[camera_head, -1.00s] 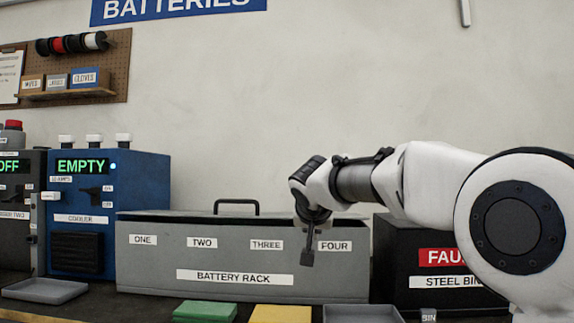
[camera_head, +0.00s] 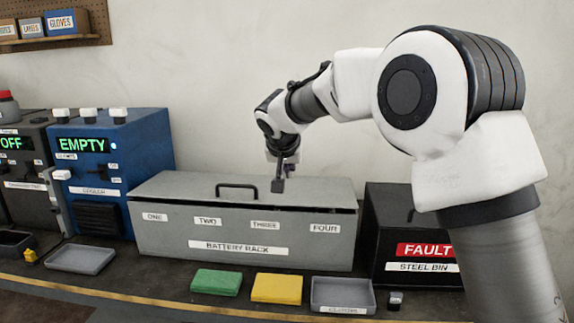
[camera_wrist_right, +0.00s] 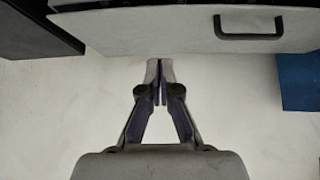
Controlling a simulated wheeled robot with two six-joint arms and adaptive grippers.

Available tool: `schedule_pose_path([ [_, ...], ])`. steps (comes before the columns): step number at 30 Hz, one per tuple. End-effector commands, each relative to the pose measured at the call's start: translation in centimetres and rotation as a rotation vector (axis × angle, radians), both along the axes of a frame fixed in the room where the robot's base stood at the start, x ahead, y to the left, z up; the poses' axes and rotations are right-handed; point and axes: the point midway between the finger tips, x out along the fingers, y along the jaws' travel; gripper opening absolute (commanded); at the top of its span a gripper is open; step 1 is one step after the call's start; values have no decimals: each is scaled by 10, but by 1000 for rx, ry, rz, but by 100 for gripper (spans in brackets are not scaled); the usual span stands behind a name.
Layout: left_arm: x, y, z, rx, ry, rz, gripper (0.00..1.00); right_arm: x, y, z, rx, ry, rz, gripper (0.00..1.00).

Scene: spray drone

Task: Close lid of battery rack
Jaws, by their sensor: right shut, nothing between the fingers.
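The battery rack (camera_head: 160,240) is a long grey box with labels ONE to FOUR on its front. Its flat grey lid (camera_head: 325,190) lies over the top, with a dark gap under the front edge, and carries a black handle (camera_head: 237,186). My right gripper (camera_head: 279,186) points down over the right half of the lid, right of the handle; I cannot tell if it touches. In the wrist view the right gripper (camera_wrist_right: 160,80) is shut and empty, with the lid (camera_wrist_right: 150,30) and handle (camera_wrist_right: 249,27) beyond the fingertips. My left gripper is not in view.
A blue cooler (camera_head: 145,150) reading EMPTY stands left of the rack. A black steel bin (camera_head: 380,225) stands right of it. A green block (camera_head: 216,282), a yellow block (camera_head: 277,288) and a grey tray (camera_head: 343,294) lie in front.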

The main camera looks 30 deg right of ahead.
Motion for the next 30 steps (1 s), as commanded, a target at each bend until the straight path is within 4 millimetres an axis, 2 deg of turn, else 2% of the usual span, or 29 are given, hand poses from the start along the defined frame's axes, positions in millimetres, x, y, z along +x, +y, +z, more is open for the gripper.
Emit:
schedule_pose_path([
  [9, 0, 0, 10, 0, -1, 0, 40, 37, -26, -53, 2, 3, -1, 0],
  [15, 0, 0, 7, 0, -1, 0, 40, 35, -24, -84, 1, 1, 0, 0],
  [19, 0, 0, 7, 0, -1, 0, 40, 34, -23, -91, 1, -2, 0, 0],
  [27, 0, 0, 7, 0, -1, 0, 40, 34, -23, -91, 1, -2, 0, 0],
  [30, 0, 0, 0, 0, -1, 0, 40, 34, -23, -97, 1, -2, 0, 0],
])
